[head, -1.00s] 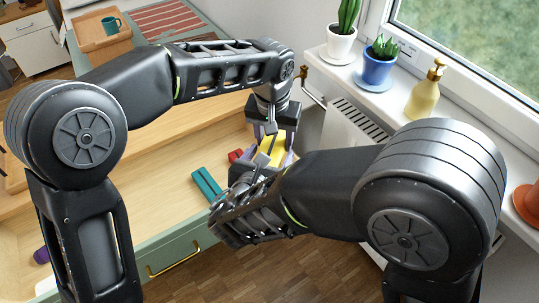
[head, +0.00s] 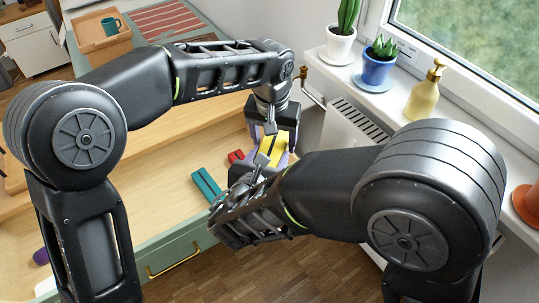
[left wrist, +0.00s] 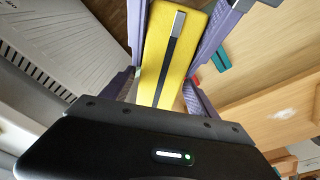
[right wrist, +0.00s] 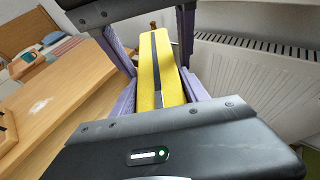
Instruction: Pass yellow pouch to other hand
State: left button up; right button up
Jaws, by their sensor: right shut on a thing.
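My left gripper (head: 271,128) is at the pouch's far end. In the left wrist view its purple fingers (left wrist: 180,15) are spread on both sides of the pouch (left wrist: 165,75); they look open. Exact finger contact is partly hidden in the head view.
A radiator (head: 352,125) and a windowsill with a white pot (head: 340,45), blue pot (head: 377,70) and soap bottle (head: 424,95) border the right.

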aim_at(272, 144)
pick_arm(q)
jog(key=shift+o, duration=0.8)
jog(key=shift+r, duration=0.1)
notch_tip(272, 144, up, 12)
jog(key=s, duration=0.1)
jog(key=shift+s+a, duration=0.15)
jog(key=shift+s, duration=0.25)
jog(key=shift+f, duration=0.2)
